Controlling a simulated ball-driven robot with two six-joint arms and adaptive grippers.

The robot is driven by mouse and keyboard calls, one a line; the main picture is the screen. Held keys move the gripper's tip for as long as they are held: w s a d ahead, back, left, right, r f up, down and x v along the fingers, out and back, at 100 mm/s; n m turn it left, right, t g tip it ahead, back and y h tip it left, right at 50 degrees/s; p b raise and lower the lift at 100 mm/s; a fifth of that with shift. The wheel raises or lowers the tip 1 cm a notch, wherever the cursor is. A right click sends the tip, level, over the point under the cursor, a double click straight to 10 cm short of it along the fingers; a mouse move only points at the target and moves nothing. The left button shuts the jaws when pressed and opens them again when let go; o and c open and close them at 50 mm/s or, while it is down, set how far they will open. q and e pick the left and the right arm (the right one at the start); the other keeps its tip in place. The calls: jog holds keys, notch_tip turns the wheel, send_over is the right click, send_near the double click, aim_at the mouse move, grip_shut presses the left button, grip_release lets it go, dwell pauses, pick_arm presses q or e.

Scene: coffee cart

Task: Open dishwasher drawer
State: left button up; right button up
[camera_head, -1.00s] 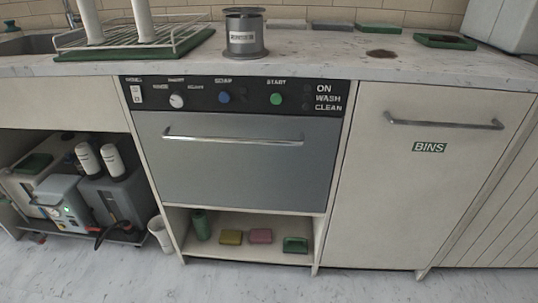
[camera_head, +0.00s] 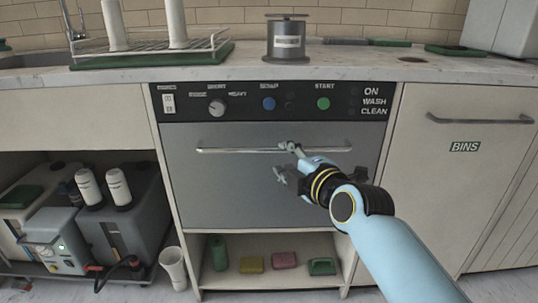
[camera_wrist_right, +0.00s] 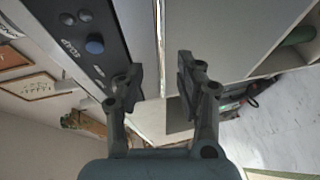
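The dishwasher drawer (camera_head: 215,190) is a grey front panel under a black control panel, and it looks closed. Its long metal handle (camera_head: 235,151) runs across the upper part of the front. My right gripper (camera_head: 286,161) is in front of the drawer at the handle, right of its middle, with its two fingers apart, one near bar height and one lower. In the right wrist view the gripper (camera_wrist_right: 158,78) is open, and a thin strip, apparently the handle, runs between the fingers. I cannot tell whether they touch it. My left gripper is not in view.
The countertop (camera_head: 390,72) above holds a dish rack (camera_head: 150,50) and a metal canister (camera_head: 288,42). A shelf below holds sponges (camera_head: 284,260) and a green bottle (camera_head: 218,252). The bins cabinet (camera_head: 455,185) is at right; a white cup (camera_head: 173,266) stands at lower left.

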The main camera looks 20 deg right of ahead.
aim_at(273, 150)
jog(key=b+x, duration=0.1)
jog(key=x, duration=0.7)
jog(key=shift+w, duration=0.1)
grip_shut()
